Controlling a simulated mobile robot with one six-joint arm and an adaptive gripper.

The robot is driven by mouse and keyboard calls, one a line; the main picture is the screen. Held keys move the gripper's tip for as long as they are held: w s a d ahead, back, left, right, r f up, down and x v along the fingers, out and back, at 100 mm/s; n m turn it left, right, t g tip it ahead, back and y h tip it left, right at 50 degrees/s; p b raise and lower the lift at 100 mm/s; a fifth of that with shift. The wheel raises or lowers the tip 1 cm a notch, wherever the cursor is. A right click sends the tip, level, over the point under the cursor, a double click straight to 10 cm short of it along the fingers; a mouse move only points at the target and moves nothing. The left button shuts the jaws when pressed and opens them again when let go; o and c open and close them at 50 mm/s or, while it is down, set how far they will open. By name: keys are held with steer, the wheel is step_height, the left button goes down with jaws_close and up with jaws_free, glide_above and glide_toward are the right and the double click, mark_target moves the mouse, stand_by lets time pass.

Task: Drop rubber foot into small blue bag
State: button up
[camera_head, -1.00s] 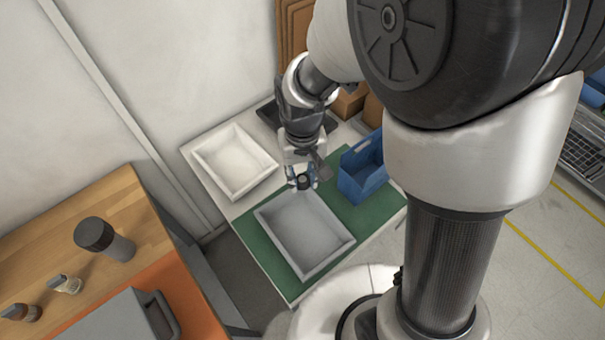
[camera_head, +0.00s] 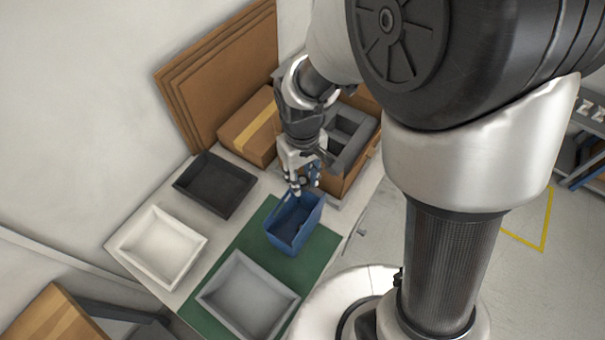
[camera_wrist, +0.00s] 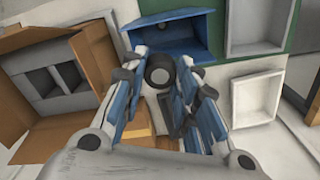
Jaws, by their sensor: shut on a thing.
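The rubber foot (camera_wrist: 159,74) is a small dark round piece with a grey centre, held between the fingertips in the wrist view. My gripper (camera_wrist: 160,82) is shut on it; in the head view my gripper (camera_head: 301,188) is at the far end of the blue container. That container (camera_head: 281,235) is an open-topped blue bin standing on the green mat, and it is the only blue receptacle I see. In the wrist view the blue bin (camera_wrist: 192,22) lies just beyond the fingertips. How high the foot is above its rim I cannot tell.
A grey tray (camera_head: 291,307) sits on the green mat (camera_head: 218,262), with a white tray (camera_head: 124,243) and a black tray (camera_head: 212,160) to the left. An open cardboard box (camera_wrist: 95,47) with grey inserts stands close to my gripper. A taped box (camera_head: 238,140) is behind.

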mark_target(302, 181)
steer(key=shift+s+a+f+b, duration=0.1)
steer(key=shift+f+b, duration=0.2)
steer(key=shift+f, duration=0.25)
step_height(302, 181, down, 5)
steer(key=b, duration=0.3)
steer(key=shift+r+b, duration=0.2)
steer(key=shift+b, duration=0.15)
steer(key=o, duration=1)
steer(key=shift+c, duration=0.2)
steer(key=shift+r, duration=0.15)
step_height(302, 181, up, 12)
steer(key=shift+f, duration=0.1)
